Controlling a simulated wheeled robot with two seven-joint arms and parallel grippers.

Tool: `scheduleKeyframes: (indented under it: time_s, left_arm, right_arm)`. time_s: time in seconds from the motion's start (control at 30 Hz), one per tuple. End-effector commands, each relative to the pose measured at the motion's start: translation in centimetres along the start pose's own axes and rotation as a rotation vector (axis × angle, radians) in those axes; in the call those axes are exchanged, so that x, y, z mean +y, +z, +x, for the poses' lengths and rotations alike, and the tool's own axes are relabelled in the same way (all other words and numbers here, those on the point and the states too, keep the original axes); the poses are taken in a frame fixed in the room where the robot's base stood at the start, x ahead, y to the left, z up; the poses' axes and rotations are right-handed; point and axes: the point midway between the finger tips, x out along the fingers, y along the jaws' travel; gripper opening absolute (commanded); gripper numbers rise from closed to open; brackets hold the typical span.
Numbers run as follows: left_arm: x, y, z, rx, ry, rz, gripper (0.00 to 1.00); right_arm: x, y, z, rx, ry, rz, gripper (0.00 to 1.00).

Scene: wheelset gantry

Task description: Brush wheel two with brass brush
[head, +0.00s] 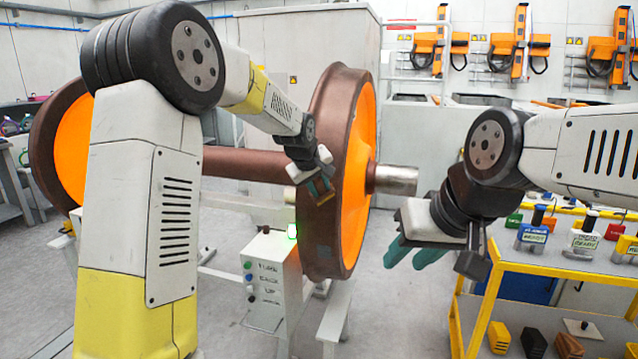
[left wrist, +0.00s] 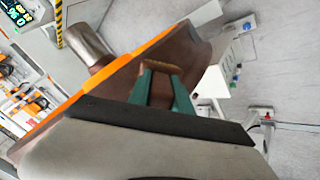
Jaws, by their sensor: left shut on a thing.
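The wheelset has two brown wheels with orange faces on one axle. The right wheel (head: 325,245) is in the middle of the head view, the left wheel (head: 45,135) at the far left. I cannot read which is numbered two. My left gripper (head: 321,185) is at the right wheel's tread. In the left wrist view its green fingers (left wrist: 164,90) are shut on a small tan-edged brush (left wrist: 160,75), mostly hidden between them. The brush lies at the brown tread (left wrist: 180,55); whether it touches is unclear. My right gripper (head: 412,256) is open and empty, right of the wheel.
A control box (head: 270,272) with buttons and a green light stands below the axle (head: 240,163). A yellow-framed cart (head: 545,268) with labelled blocks is at the right. The axle stub (head: 397,179) sticks out toward my right arm. Grey cabinets stand behind.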

Motion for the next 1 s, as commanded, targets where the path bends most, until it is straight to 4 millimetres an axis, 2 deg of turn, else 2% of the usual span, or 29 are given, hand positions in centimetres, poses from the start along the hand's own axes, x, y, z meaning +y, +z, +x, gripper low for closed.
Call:
scheduleKeyframes:
  time_s: [0.03,0.13,0.5,0.77,1.0]
  left_arm:
    - [-0.7,0.4,0.5,-0.011,-0.013,0.0,0.0]
    - [-0.7,0.3,0.4,-0.012,-0.013,0.0,0.0]
    - [1.4,-1.6,-1.8,-0.004,-0.004,-0.001,0.0]
    - [1.9,-2.1,-2.4,-0.006,-0.006,0.0,0.0]
    - [3.2,-3.3,-3.5,-0.006,-0.006,0.001,0.0]
  right_arm:
    - [0.0,0.0,0.0,0.0,0.0,0.0,0.36]
    - [0.0,0.0,0.0,0.0,0.0,0.0,0.36]
    - [0.0,0.0,0.0,0.0,0.0,0.0,0.36]
    - [0.0,0.0,0.0,0.0,0.0,0.0,0.36]
    - [0.0,0.0,0.0,0.0,0.0,0.0,0.36]
